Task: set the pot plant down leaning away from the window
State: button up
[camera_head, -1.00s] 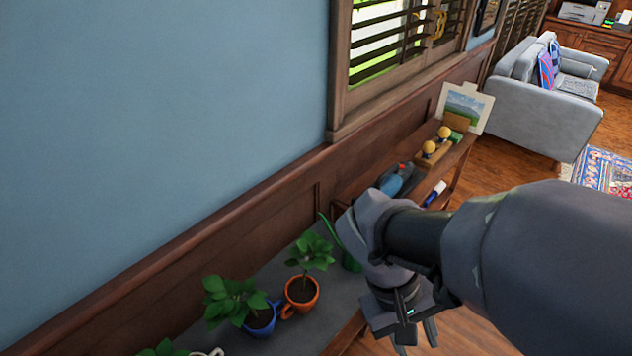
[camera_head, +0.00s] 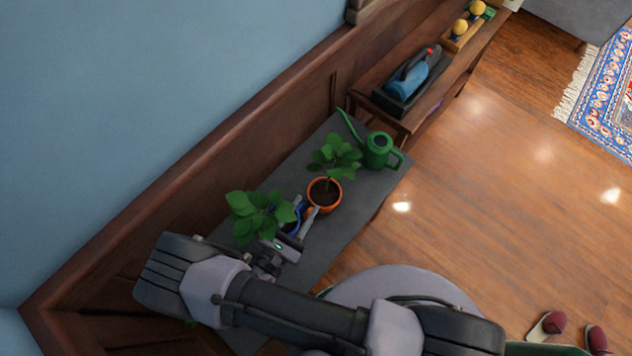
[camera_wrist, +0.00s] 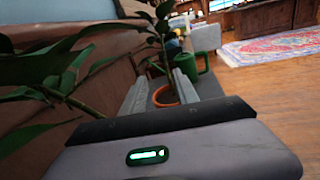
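A leafy plant stands in an orange pot (camera_head: 325,195) on the grey bench top (camera_head: 350,222). The orange pot also shows in the wrist view (camera_wrist: 165,97). A second leafy plant (camera_head: 259,214) stands to its left; its blue pot (camera_head: 297,228) is mostly hidden by my gripper. My gripper (camera_head: 303,212) is low at the blue pot, its fingers pointing toward the orange pot. In the wrist view my gripper (camera_wrist: 161,78) has its fingers apart, with the orange pot seen between and beyond them. I cannot tell whether they touch anything. A bit of window frame (camera_head: 366,10) shows at the top.
A green watering can (camera_head: 380,150) stands just beyond the orange pot. Past it is a wooden shelf (camera_head: 440,75) with a blue item in a dark tray (camera_head: 408,82). The blue wall (camera_head: 150,100) runs along the left. Open wood floor (camera_head: 500,190) lies to the right.

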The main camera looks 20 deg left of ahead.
aim_at(331, 177)
jog(key=x, duration=0.3)
jog(key=b+x, duration=0.1)
jog(key=x, duration=0.2)
jog(key=b+x, duration=0.1)
jog(key=x, duration=0.3)
jog(key=shift+d+f, duration=0.1)
jog(key=shift+d, duration=0.35)
jog(key=b+x, duration=0.1)
jog(key=x, duration=0.3)
jog(key=shift+w+d+f+b, duration=0.15)
jog(key=shift+d+b, duration=0.2)
jog(key=shift+d, duration=0.05)
jog(key=shift+w, duration=0.35)
grip_shut()
